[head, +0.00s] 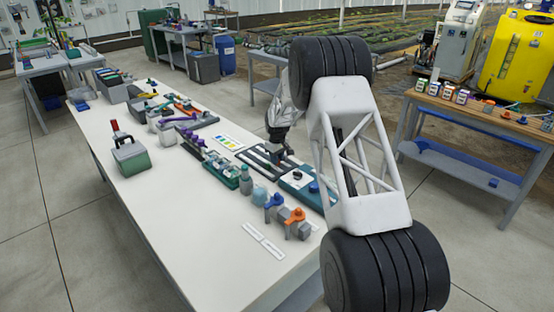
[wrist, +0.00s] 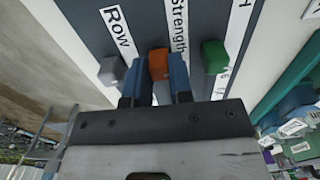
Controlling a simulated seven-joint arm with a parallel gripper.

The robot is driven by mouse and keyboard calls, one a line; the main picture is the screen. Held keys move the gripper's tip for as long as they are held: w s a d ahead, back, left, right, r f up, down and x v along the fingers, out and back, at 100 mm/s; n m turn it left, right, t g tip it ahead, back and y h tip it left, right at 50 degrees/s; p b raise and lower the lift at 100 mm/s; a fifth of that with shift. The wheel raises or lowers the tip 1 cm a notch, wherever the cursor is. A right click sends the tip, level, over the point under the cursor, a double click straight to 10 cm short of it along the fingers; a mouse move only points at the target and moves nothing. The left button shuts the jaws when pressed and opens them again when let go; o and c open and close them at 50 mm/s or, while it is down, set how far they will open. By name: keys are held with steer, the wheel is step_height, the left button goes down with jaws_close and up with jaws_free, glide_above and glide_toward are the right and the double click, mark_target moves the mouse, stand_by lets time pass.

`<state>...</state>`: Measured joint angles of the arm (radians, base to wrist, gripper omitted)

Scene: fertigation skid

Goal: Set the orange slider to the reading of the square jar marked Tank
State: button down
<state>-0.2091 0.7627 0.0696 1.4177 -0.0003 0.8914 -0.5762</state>
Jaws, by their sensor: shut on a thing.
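The orange slider (wrist: 158,62) is a small knob on a dark panel (wrist: 200,20), in the lane beside the label "Strength". My gripper (wrist: 156,88) has its two blue fingers shut on its left and right sides. A grey knob (wrist: 112,70) by the label "Row" is to its left and a green knob (wrist: 215,56) to its right. In the head view my gripper reaches down to the dark slider panel (head: 250,156) on the white table; the orange knob is hidden there. Several small jars (head: 447,92) stand on the right bench; their labels are too small to read, so I cannot tell which is marked Tank.
A teal-and-white device (head: 298,183) lies close to the right of the panel. A colour chart (head: 228,142) lies behind it. Blue (head: 273,205) and orange (head: 297,222) valve-like parts stand nearer. The white table's (head: 170,225) near left part is clear.

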steer(key=shift+a, duration=0.1)
steer(key=shift+w+a, duration=1.35)
steer(key=shift+w, duration=0.1)
steer(key=c, duration=1)
jaws_free()
steer(key=shift+r, duration=0.15)
step_height(320, 180, up, 8)
steer(key=shift+f, duration=0.25)
steer(key=shift+s+r, duration=0.1)
steer(key=shift+r, duration=0.05)
